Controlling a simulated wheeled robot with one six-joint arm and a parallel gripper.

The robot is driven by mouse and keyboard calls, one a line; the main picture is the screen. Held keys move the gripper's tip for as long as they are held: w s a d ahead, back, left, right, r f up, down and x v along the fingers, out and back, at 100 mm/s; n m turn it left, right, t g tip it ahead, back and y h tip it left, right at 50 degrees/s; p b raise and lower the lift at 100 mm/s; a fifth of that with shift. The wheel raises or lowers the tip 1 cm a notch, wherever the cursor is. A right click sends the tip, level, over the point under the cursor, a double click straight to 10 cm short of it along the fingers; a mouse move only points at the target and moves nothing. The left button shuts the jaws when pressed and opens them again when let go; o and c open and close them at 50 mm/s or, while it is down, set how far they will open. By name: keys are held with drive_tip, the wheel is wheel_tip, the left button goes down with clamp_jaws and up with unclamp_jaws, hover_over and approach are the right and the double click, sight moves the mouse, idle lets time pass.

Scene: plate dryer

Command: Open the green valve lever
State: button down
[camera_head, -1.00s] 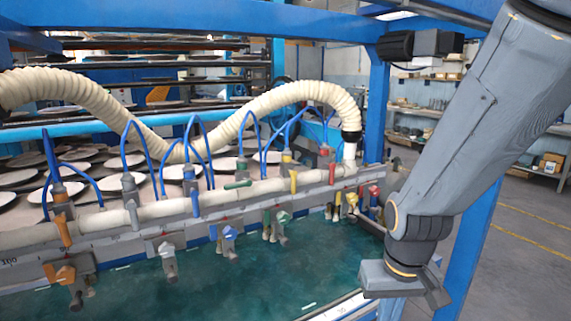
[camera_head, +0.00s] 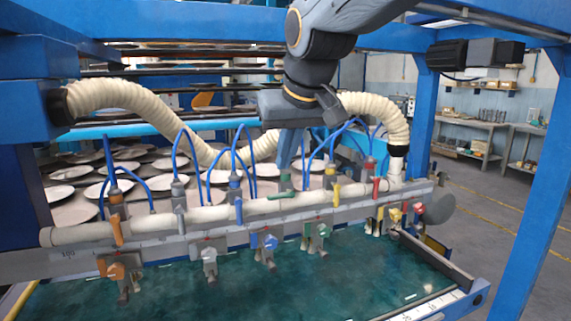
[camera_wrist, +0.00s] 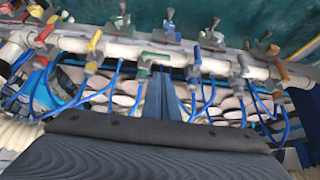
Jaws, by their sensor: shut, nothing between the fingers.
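The green valve lever (camera_head: 281,196) sits on the pale pipe and lies sideways, roughly along it, while neighbouring levers hang down across the pipe. Its green valve body (camera_head: 286,180) stands behind it. My gripper (camera_head: 284,166) points down, with its blue fingers together, just above and behind the green valve. In the wrist view, which sees the pipe from the other side, the shut fingers (camera_wrist: 162,78) are close to the green lever (camera_wrist: 160,57). I cannot tell whether they touch the valve.
A blue lever (camera_head: 239,211) is left of the green one and a yellow lever (camera_head: 336,195) right of it. Thin blue hoses (camera_head: 318,150) loop up beside my gripper. A thick cream hose (camera_head: 130,98) runs behind. A green fitting (camera_head: 317,231) hangs below the rail.

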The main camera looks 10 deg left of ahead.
sight(281, 196)
drive_tip(key=p+x, duration=0.2)
drive_tip(key=x, duration=0.6)
drive_tip(key=shift+f, duration=0.25)
drive_tip(key=shift+w, duration=0.1)
